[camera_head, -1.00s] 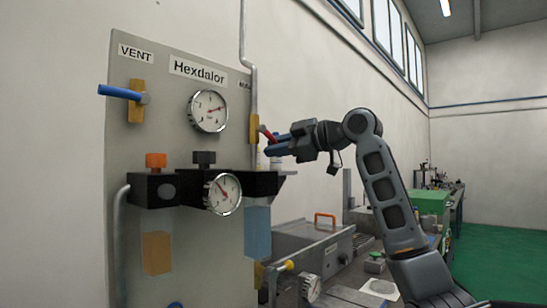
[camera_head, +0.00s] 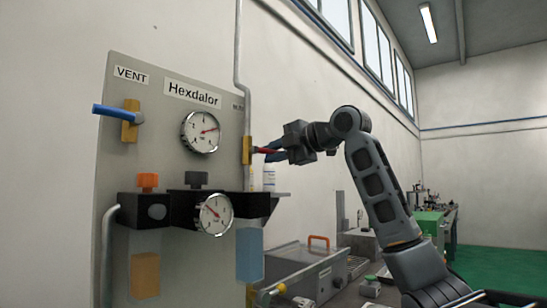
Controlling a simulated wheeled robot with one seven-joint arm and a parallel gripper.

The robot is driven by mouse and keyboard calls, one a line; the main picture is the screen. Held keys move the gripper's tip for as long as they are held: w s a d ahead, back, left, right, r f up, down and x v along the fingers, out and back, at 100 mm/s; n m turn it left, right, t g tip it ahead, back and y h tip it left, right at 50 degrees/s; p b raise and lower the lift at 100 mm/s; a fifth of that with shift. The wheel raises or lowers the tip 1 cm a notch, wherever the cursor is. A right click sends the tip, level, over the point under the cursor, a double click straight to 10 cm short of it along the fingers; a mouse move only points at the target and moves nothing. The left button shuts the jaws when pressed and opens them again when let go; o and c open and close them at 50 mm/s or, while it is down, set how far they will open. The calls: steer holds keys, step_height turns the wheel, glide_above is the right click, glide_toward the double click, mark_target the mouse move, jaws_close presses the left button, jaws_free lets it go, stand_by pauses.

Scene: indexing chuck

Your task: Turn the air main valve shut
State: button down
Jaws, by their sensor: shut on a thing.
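The air main valve has a brass body (camera_head: 247,150) on the grey pipe at the right edge of the panel, just below a small, partly hidden label. Its red lever (camera_head: 266,151) points right, out toward my gripper, and looks close to level. The fingers hide the lever's outer part.
On the panel (camera_head: 215,122), the blue-handled VENT valve (camera_head: 118,114) is at left, with an upper gauge (camera_head: 201,132) and a lower gauge (camera_head: 215,214). A black bracket (camera_head: 265,203) juts out below my gripper, with a white bottle (camera_head: 269,178) above it.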

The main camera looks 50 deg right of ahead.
stand_by(0.6)
steer(key=c, duration=1.2)
jaws_free()
steer(key=shift+r, duration=0.1)
steer(key=s+r+b, duration=0.1)
steer(key=s, duration=0.6)
steer(key=shift+s+r, duration=0.25)
steer(key=shift+s, duration=0.1)
steer(key=shift+d, duration=0.1)
